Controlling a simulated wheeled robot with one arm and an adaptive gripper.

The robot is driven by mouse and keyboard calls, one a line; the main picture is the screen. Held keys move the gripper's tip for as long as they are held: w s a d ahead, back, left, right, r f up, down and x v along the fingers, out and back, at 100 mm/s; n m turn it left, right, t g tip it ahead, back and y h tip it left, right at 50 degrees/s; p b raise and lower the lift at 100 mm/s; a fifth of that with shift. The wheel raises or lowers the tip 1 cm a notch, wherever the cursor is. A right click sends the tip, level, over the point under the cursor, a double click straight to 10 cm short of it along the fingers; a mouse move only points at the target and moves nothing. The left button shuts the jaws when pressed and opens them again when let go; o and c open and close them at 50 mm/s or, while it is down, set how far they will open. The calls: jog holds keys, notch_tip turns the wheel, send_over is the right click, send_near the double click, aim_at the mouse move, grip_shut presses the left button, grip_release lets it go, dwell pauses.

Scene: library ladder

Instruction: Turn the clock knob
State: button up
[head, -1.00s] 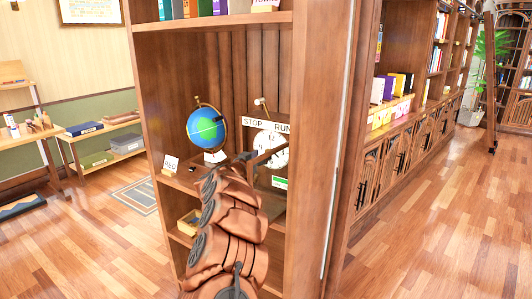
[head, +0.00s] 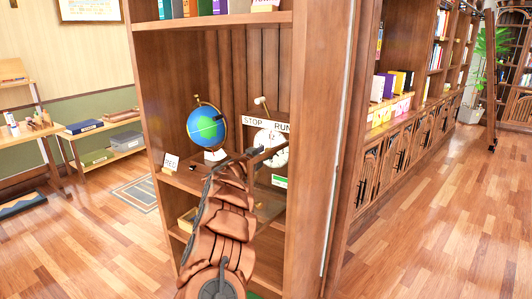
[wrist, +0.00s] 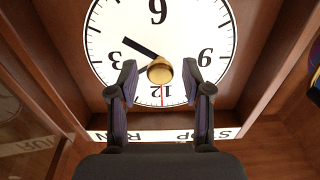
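The clock (head: 277,140) stands on a bookcase shelf, with a white face and a STOP RUN plate. In the wrist view the clock face (wrist: 108,30) appears upside down. The brass clock knob (wrist: 160,70) sits near the middle of the face. My gripper (wrist: 160,76) is open, with one finger on each side of the knob and visible gaps between. Whether the fingers are level in depth with the knob is unclear. In the head view my gripper (head: 264,152) is in front of the clock and partly covers it; the knob cannot be made out there.
A blue and green globe (head: 206,127) stands left of the clock on the same shelf. A small sign card (head: 171,163) is at the shelf's left front. The bookcase's right side panel (head: 310,150) stands close to the clock. Open wooden floor (head: 440,230) lies at right.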

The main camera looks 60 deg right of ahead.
grip_shut()
dwell(0.4)
jog(key=shift+s+f+m+b, duration=0.1)
jog(key=shift+m+b, duration=2.3)
jog(key=shift+m, duration=1.4)
jog(key=shift+s+f+m+b, duration=0.1)
jog(key=shift+m+b, duration=2.25)
jog(key=shift+m, duration=1.45)
jog(key=shift+r, duration=0.1)
